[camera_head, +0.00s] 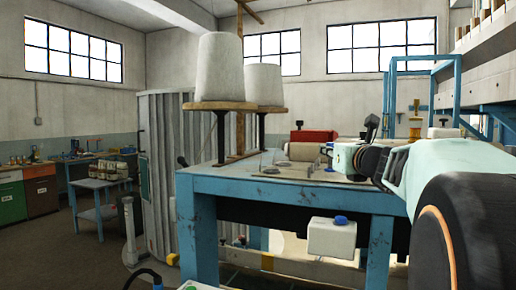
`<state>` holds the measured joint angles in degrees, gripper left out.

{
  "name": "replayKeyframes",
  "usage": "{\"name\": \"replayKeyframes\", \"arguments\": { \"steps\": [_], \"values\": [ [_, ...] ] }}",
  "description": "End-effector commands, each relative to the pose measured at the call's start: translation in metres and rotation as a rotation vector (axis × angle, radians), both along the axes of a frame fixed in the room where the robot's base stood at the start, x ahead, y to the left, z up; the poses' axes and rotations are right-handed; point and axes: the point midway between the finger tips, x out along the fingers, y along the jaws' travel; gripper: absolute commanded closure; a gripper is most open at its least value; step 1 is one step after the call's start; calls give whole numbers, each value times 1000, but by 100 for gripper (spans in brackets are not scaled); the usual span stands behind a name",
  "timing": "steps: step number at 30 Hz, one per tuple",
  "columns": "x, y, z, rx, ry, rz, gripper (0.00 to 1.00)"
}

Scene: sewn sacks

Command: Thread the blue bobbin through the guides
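My pale arm comes in from the right and reaches over the blue worktable (290,187). Its far end is small and dark, and I cannot make out the fingers of my gripper or whether they hold anything. Two large white thread cones (220,68) stand upright on round wooden discs on dark posts at the table's left side. I cannot pick out a blue bobbin for sure; a small blue spot (329,169) shows on the tabletop below my arm's end. I cannot make out the thread guides.
A red box-like object (313,136) and a beige roll (303,152) lie toward the table's back. A white container with a blue cap (331,238) hangs in front, below the tabletop. A small blue side table (103,183) stands at left.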

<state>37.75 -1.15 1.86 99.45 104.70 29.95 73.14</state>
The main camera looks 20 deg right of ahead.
Motion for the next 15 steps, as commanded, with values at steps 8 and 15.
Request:
{"name": "replayKeyframes", "arguments": {
  "steps": [8, 15],
  "values": [
    [-13, -17, 1, 0, 0, -2, 100],
    [-23, -30, 1, 1, 0, -3, 100]
  ]
}}
